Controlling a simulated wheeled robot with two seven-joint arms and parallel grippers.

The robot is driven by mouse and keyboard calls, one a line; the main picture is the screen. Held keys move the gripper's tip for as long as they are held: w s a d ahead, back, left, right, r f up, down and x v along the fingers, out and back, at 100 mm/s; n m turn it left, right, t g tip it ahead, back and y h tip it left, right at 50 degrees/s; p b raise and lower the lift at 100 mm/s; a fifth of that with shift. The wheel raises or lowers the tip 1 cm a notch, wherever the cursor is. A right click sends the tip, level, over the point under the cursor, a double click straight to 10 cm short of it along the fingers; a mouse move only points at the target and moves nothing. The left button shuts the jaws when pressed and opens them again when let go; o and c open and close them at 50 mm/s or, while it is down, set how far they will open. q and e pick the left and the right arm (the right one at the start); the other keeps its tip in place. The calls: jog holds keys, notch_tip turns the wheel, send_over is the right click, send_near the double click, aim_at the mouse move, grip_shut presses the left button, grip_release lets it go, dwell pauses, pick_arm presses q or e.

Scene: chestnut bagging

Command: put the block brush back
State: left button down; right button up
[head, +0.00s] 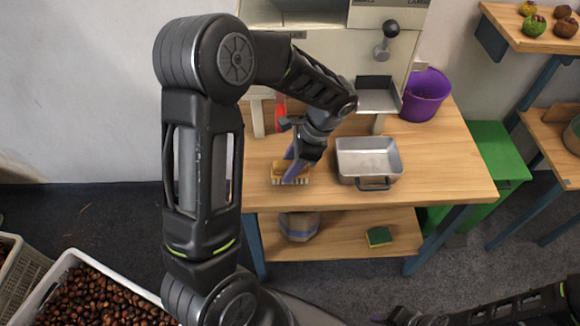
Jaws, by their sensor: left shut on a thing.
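The block brush (277,170), with a tan wooden block and pale bristles, is at the left front of the wooden table (440,185). My left gripper (294,170) reaches down from above and is shut on the brush, its fingers covering part of it. The bristles are at or just above the tabletop; I cannot tell whether they touch. My right arm lies low at the bottom right, and its gripper end (408,318) is cut by the frame edge, so its jaws are unclear.
A metal tray (368,146) stands right of the brush. Behind it is a machine with a chute (378,98), and a purple bucket (425,95) stands at the back right. The lower shelf (345,235) holds a sponge (378,237) and a rounded container (299,227).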

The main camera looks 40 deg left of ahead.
pick_arm(q)
jog(key=shift+f, duration=0.65)
jog(key=shift+f, duration=0.1)
jog(key=shift+f, duration=0.15)
jog(key=c, duration=0.8)
grip_release()
jog(key=shift+r, duration=0.2)
jog(key=v, duration=1.2)
jog(key=shift+b, duration=0.3)
